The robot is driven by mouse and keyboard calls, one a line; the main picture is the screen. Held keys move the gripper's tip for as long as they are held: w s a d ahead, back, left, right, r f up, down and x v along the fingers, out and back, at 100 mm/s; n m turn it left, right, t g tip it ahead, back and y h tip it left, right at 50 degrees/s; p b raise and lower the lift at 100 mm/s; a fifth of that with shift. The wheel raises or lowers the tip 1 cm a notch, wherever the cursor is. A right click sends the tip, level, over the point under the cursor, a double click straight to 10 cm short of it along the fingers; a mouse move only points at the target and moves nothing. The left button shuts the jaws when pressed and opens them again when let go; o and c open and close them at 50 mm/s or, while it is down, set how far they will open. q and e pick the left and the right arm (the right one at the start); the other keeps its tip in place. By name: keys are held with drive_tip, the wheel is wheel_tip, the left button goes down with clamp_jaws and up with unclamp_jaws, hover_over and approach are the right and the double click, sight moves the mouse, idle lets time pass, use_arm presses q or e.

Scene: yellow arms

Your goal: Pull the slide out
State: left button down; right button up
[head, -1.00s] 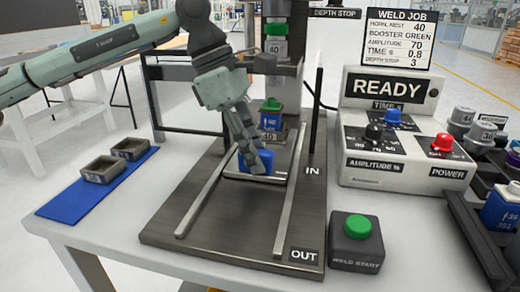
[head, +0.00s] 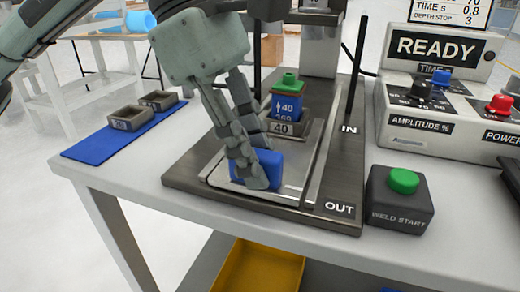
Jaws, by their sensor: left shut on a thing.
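The slide is a metal plate (head: 291,189) on two rails of the dark base (head: 185,176). It sits at the front, near the OUT label (head: 339,209). A blue block-like handle (head: 268,168) stands on the slide's front part. My left gripper (head: 258,178) comes down from above and is shut on this blue handle, its fingers hiding part of it. Behind it on the slide is a nest marked 40 (head: 284,131), holding a blue and green part (head: 287,98). My right gripper is not in view.
A weld start box (head: 399,200) with a green button stands right of the base. The READY control box (head: 436,85) is behind it. Two small trays (head: 128,118) lie on a blue mat (head: 93,148) at left. A yellow bin (head: 257,267) is below the table edge.

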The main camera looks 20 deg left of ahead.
use_arm(q)
drive_tip(key=shift+s, duration=0.25)
drive_tip(key=c, duration=1.4)
unclamp_jaws()
drive_tip(key=shift+s, duration=0.1)
drive_tip(key=shift+o, duration=0.2)
drive_tip(key=shift+a+r, duration=0.1)
drive_tip(key=shift+r, duration=0.15)
drive_tip(key=v, duration=1.1)
drive_tip(key=shift+r, duration=0.25)
